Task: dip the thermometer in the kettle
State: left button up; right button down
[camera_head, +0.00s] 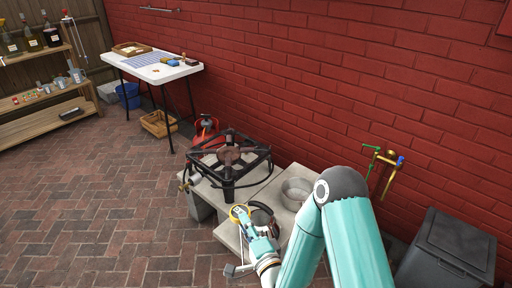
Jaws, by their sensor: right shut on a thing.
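My right gripper (243,213), on the teal arm coming in from the bottom, is shut on a small yellow round thing (235,212). It may be the thermometer's head, but it is too small to be sure, and no probe is clear. The gripper is above the pale slabs, in front of the burner. A round silver metal vessel (297,187), possibly the kettle, stands on the slab right of the gripper, partly hidden by my arm. The gripper is apart from it. A dark curved loop (264,213) shows just beside the gripper. My left gripper is out of view.
A black burner stand (229,156) is behind the gripper, with a red gas bottle (206,129) beyond it. Brass taps (384,160) are on the red brick wall. A dark bin (447,249) is at right. The paving at left is clear.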

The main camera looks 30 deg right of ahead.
jog(key=shift+w, duration=0.7)
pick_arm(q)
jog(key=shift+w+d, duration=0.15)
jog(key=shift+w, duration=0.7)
pick_arm(e)
jog(key=shift+w+a+r, duration=0.1)
jog(key=shift+a, duration=0.05)
